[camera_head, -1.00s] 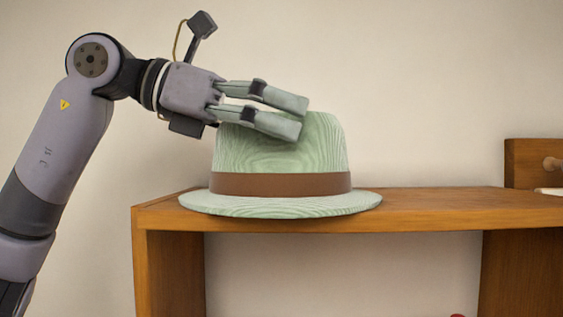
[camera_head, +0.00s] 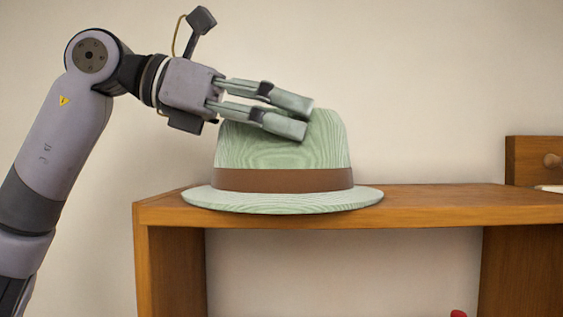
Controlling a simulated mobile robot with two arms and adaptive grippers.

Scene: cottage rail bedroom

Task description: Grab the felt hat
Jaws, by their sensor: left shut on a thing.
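The felt hat (camera_head: 285,155) is pale green with a wood-grain-like pattern and a brown band. It sits upright at the left end of the wooden shelf top (camera_head: 440,198), its brim over the front edge. My left gripper (camera_head: 297,116) comes in from the left at the top of the crown and is shut on the hat's crown. Its fingers cover the upper left part of the crown. I cannot see a clear gap between the brim and the shelf. My right gripper is not in view.
A small red thing (camera_head: 458,313) shows at the bottom edge below the shelf. The shelf top right of the hat is clear, with a plain wall behind.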

